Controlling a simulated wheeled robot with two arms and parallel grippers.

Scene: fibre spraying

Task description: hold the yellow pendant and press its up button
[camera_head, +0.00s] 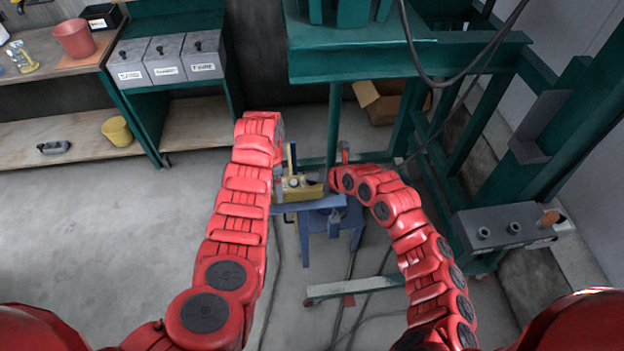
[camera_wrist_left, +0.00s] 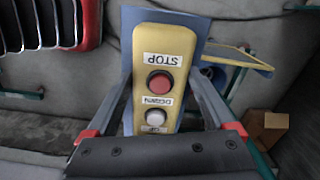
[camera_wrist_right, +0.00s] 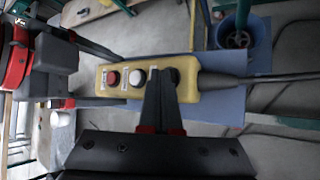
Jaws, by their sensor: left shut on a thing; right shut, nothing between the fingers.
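The yellow pendant (camera_wrist_right: 103,92) lies along a blue plate. It also shows in the left wrist view (camera_wrist_left: 146,40) and in the head view (camera_head: 309,192). It has a red button (camera_wrist_left: 159,82), a white button (camera_wrist_left: 155,116) and a dark third one (camera_wrist_right: 173,74). The labels read upside down; the one past the white button is mostly hidden. My left gripper (camera_wrist_left: 158,105) is shut on the pendant, one finger along each side. My right gripper (camera_wrist_right: 161,76) is shut and empty, its tips over the dark button. Whether they touch it, I cannot tell.
The blue stand (camera_head: 330,222) carries the pendant's plate. A green frame (camera_head: 400,60) rises behind and to the right. A cable (camera_wrist_right: 255,79) runs from the pendant's end. An open cardboard box (camera_head: 384,102) sits on the floor behind. Shelves stand at the left.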

